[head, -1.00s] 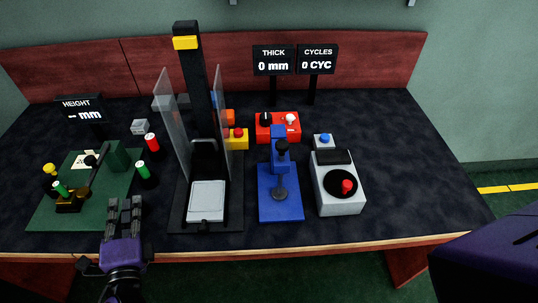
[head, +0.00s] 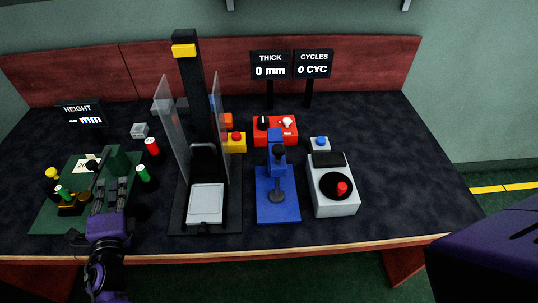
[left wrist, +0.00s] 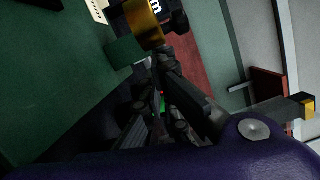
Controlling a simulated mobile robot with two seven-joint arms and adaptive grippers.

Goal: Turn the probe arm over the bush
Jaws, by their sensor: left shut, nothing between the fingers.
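The green fixture plate (head: 60,222) lies at the left of the table. On it stand a green block (head: 113,161) and a dark, thin probe arm (head: 88,190) beside the block. The brass bush (head: 72,208) is at the plate's front left. In the left wrist view a brass cylindrical part (left wrist: 143,22) and a green block (left wrist: 124,51) show ahead of the fingers. My left gripper (head: 112,186) is shut and empty, over the plate's right part, right of the probe arm; contact cannot be told. My right gripper is out of view.
The height display (head: 80,113) stands behind the plate and reads "-- mm". A tall black press with clear shields (head: 170,130) is further right.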

